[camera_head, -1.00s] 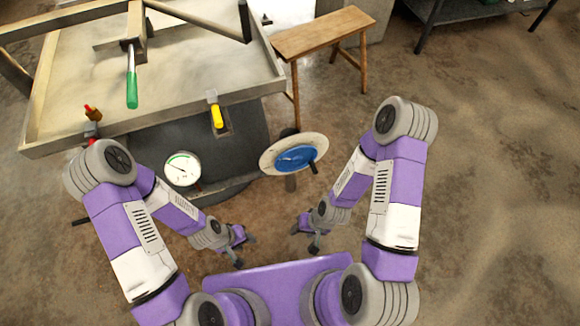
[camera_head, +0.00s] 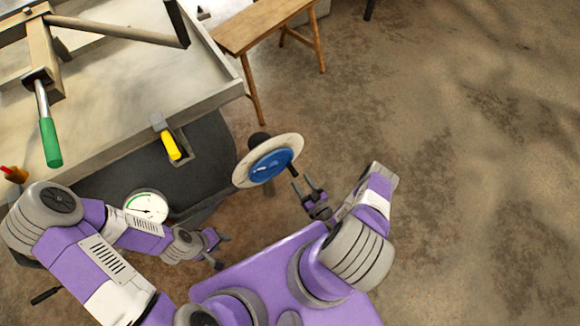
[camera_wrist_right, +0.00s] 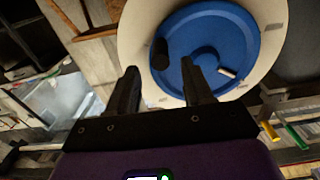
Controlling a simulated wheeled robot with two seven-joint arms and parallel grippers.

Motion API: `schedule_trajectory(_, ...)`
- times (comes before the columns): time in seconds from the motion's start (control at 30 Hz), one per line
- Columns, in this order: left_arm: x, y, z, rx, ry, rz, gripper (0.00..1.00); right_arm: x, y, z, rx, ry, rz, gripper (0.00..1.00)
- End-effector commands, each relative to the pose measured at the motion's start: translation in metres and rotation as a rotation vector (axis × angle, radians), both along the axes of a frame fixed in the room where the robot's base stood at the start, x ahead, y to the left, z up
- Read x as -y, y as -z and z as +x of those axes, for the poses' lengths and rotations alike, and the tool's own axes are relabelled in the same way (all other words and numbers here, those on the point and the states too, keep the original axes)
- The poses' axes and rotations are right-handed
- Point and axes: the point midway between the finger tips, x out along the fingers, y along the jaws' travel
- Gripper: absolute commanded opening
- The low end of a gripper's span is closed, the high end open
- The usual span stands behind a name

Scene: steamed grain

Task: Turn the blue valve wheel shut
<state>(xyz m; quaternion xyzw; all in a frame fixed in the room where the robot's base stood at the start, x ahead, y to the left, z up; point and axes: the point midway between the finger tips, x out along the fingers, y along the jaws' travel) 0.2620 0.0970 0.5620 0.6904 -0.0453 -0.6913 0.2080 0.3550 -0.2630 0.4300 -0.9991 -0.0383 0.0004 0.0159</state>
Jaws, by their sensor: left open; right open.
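The blue valve wheel (camera_head: 270,165) sits in front of a round cream disc (camera_head: 243,174) on the side of the dark vessel. A short black handle sticks out from the wheel. In the right wrist view the wheel (camera_wrist_right: 225,50) fills the upper middle, with its black handle (camera_wrist_right: 160,54) at its left side. My right gripper (camera_head: 308,186) is open and empty, just below and right of the wheel, pointing up at it. Its fingers (camera_wrist_right: 165,78) overlap the wheel's lower left in that view; I see no grip on the handle. My left gripper (camera_head: 222,252) is open and empty, low beside the gauge.
A white gauge (camera_head: 147,207) is on the vessel left of the wheel. A yellow handle (camera_head: 171,146) and a green handle (camera_head: 50,143) are at the big tray (camera_head: 215,101). A wooden bench (camera_head: 262,25) stands behind. The floor at right is clear.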

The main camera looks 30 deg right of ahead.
Motion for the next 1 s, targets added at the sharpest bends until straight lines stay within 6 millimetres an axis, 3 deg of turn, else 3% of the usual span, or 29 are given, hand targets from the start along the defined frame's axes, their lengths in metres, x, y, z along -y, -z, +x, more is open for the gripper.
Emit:
schedule_trajectory(0.4, 0.0, 0.016, 0.0, 0.0, 0.0, 0.0, 0.43, -0.005, 0.0, 0.061, 0.001, -0.002, -0.001, 0.51)
schedule_trajectory(0.8, 0.0, 0.018, 0.0, 0.0, 0.0, 0.0, 0.43, -0.005, -0.001, 0.07, -0.001, -0.001, 0.0, 0.51)
schedule_trajectory(1.0, 0.0, 0.018, 0.0, 0.0, 0.0, 0.0, 0.43, -0.005, -0.001, 0.07, -0.001, -0.001, 0.001, 0.2)
